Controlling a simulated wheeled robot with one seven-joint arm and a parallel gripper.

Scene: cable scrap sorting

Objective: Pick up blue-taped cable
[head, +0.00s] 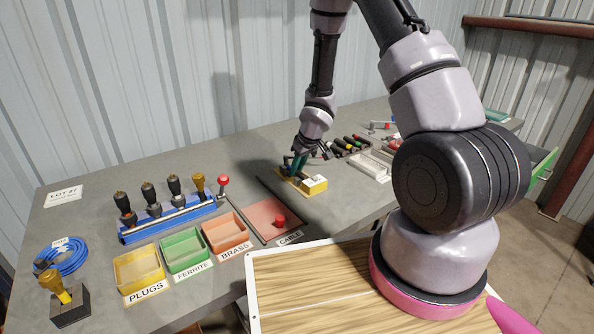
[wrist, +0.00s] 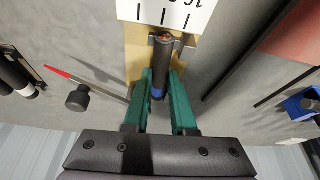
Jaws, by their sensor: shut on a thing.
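The blue-taped cable (wrist: 162,58) is a short black piece with a coppery cut end facing away and a blue band near my fingers. My gripper (wrist: 159,88) has teal fingers on either side of it and is shut on it. In the head view my gripper (head: 297,168) is low over a yellow block with a white face (head: 314,186). The cable lies over this yellow block in the wrist view too, where a white scale plate (wrist: 165,11) shows beyond it. I cannot tell whether the cable touches the block.
Yellow, green and orange bins (head: 222,236) and a red cable tray (head: 262,220) stand in front and left. A blue tool rack (head: 172,219) stands behind the bins. Several dark-handled tools (head: 352,144) lie right of my gripper. Bare grey bench (head: 255,165) lies left.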

